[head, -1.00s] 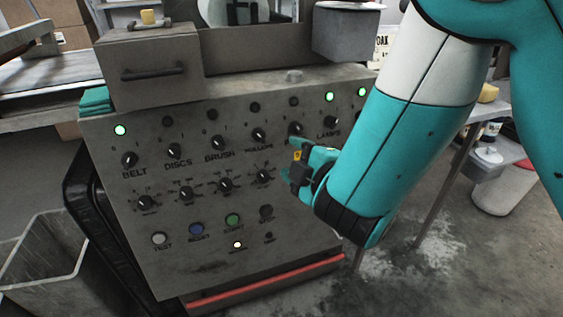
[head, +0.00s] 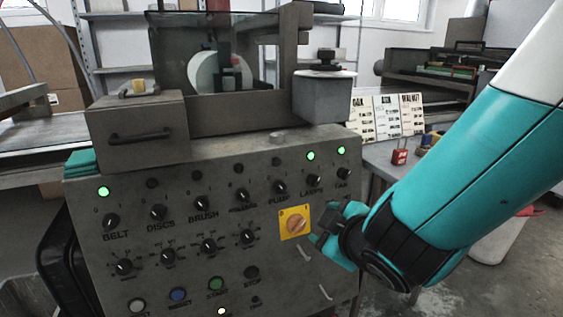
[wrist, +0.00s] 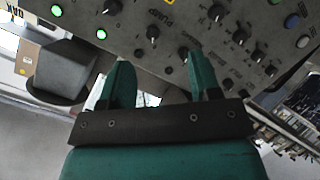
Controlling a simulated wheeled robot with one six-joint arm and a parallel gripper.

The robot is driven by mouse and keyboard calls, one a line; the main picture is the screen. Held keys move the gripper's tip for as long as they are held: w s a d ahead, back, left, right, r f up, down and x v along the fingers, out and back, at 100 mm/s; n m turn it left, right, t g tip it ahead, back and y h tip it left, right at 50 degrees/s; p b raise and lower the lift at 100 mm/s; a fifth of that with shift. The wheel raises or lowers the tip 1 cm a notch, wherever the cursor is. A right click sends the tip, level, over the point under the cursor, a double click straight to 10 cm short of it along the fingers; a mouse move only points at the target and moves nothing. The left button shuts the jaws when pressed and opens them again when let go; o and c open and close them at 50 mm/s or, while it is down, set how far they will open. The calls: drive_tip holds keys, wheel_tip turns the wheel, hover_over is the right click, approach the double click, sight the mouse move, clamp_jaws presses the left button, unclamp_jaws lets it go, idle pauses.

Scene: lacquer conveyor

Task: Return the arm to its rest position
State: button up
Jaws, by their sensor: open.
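My gripper (head: 330,238) is at the right side of the grey control panel (head: 195,255), close to the orange rotary switch on its yellow plate (head: 295,223). In the wrist view my gripper (wrist: 158,85) shows two teal fingers spread apart with nothing between them. The panel (wrist: 190,50) fills the upper part of that view, beyond the fingertips. My teal and white arm comes in from the right in the head view. I cannot tell whether a fingertip touches the panel.
Green lamps glow at BELT (head: 104,191) and at the panel's upper right (head: 311,156). A grey box (head: 323,97) stands on the panel's top right. A table with a red padlock (head: 400,156) is behind my arm. A dark bin (head: 62,265) stands at left.

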drive_tip(key=s+d+r+m+g, duration=0.3)
drive_tip(key=s+g, duration=0.3)
drive_tip(key=s, duration=0.5)
drive_tip(key=s+d+r+m+g, duration=0.3)
drive_tip(key=s+g, duration=0.3)
drive_tip(key=s, duration=0.5)
wheel_tip(320, 180, up, 22)
drive_tip(key=p, duration=2.2)
drive_tip(key=shift+w+a+r+p, duration=0.2)
drive_tip(key=shift+r+p, duration=0.05)
drive_tip(key=shift+p, duration=0.05)
